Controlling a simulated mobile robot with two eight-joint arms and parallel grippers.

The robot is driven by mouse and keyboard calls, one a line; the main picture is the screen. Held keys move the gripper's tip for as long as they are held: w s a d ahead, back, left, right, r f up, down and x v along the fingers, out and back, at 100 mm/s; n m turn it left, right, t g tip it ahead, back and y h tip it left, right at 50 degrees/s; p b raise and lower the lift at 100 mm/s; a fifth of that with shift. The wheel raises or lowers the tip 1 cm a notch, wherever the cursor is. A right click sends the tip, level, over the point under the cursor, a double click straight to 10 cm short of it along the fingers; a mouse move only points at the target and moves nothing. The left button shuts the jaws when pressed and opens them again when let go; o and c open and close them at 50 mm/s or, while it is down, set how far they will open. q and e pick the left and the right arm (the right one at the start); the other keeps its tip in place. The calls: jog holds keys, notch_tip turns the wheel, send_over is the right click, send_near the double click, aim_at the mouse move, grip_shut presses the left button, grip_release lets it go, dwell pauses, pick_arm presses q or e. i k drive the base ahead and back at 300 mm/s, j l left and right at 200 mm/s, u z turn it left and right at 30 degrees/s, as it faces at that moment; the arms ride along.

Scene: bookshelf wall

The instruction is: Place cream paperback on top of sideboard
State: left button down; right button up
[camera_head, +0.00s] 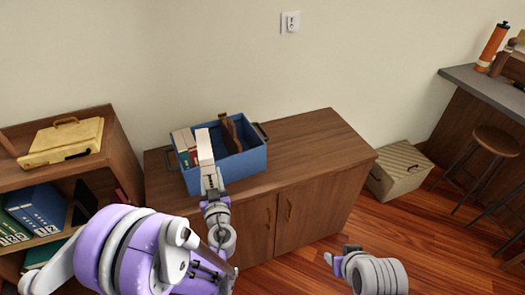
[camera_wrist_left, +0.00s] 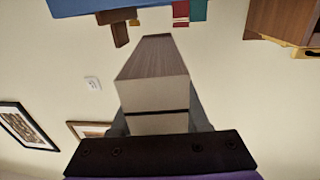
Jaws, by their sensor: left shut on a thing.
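My left gripper (camera_head: 211,182) is shut on the cream paperback (camera_head: 204,147), held upright. In the head view, the book overlaps the blue crate on the sideboard (camera_head: 310,143); whether it is clear of the crate's contents cannot be told. In the left wrist view, the cream paperback (camera_wrist_left: 152,88) sits between the fingers, its page edges showing, with the crate's blue edge beyond. The sideboard's wooden top is bare to the right of the crate. My right gripper (camera_head: 340,257) is low in front of the sideboard, away from everything; its jaws are not clear.
The blue crate (camera_head: 242,165) holds several books and a brown item (camera_head: 231,132). A shelf (camera_head: 100,117) at left bears a yellow case (camera_head: 62,142) and blue binders (camera_head: 38,208). A woven box (camera_head: 400,171) stands on the floor at right, near a counter and stools (camera_head: 494,141).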

aim_at(277, 170)
jog(key=i+l+z, duration=0.1)
jog(key=i+l, duration=0.15)
jog(key=l, duration=0.2)
jog(key=i+l+z, duration=0.1)
jog(key=i+l, duration=0.15)
jog(key=l, duration=0.2)
jog(key=i+l+z, duration=0.1)
jog(key=i+l, duration=0.2)
jog(key=l, duration=0.15)
